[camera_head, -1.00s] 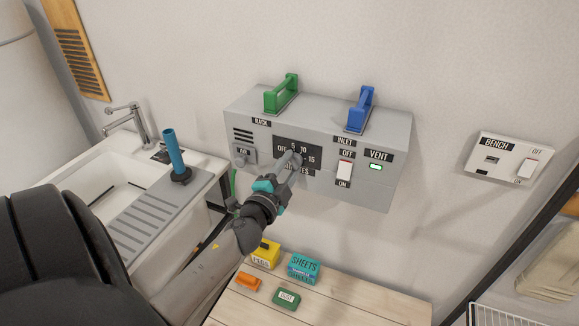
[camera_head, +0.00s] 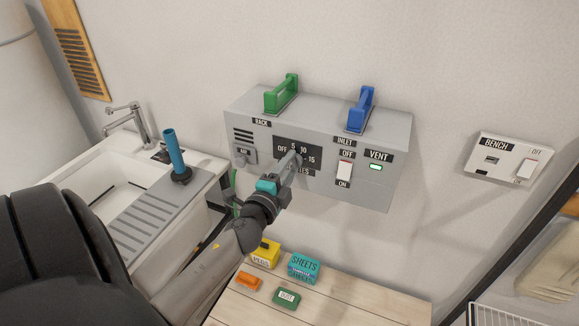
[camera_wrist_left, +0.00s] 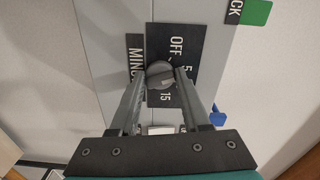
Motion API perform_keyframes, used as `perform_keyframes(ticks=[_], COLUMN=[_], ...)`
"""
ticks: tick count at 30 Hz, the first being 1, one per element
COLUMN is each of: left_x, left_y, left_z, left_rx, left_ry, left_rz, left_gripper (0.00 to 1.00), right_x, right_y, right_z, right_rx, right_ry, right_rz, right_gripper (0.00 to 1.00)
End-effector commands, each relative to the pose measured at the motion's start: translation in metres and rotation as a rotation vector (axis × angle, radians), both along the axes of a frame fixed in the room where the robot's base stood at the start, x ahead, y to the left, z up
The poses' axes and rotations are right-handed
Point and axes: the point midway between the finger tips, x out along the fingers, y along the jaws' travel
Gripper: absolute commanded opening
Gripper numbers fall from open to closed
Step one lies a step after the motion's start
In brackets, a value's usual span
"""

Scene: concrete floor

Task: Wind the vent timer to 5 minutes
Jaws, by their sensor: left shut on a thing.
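The vent timer is a round grey knob (camera_wrist_left: 160,75) on a black dial plate (camera_head: 281,142) marked OFF, 5, 10 and 15. The plate is on the front of a grey wall box. My left gripper (camera_head: 295,156) reaches up from below and is shut on the knob. In the left wrist view, its two fingers (camera_wrist_left: 160,82) sit on either side of the knob. A lighter mark shows on the knob face, but I cannot tell surely which number it faces. The 10 is hidden there by a finger. My right gripper is not in view.
The box (camera_head: 235,118) carries a green handle (camera_head: 282,94), a blue handle (camera_head: 361,110), a white INLET switch (camera_head: 344,171) and a green VENT light (camera_head: 376,167). Small boxes lie on the wooden bench (camera_head: 350,306) below. A sink (camera_head: 105,170) is at left.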

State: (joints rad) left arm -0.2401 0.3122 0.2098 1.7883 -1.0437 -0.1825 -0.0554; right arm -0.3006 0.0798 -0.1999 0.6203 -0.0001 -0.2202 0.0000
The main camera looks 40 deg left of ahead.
Motion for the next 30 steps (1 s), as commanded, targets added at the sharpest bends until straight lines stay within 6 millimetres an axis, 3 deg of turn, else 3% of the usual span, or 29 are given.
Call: perform_keyframes(ticks=[21,22,30], left_x=[-0.0001,-0.0001,-0.0001], left_y=[-0.0002,-0.0002,-0.0002], left_z=[-0.0004,-0.0004,-0.0003], left_rx=[0.013,0.013,0.013], left_ry=[0.005,0.005,0.005], left_rz=[0.000,0.000,0.000], left_gripper=[0.00,0.49,0.76], right_x=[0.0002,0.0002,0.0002], right_y=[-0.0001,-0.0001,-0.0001], right_z=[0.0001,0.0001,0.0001], right_rx=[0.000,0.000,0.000], right_ry=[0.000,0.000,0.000], right_rz=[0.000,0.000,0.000], right_gripper=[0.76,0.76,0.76])
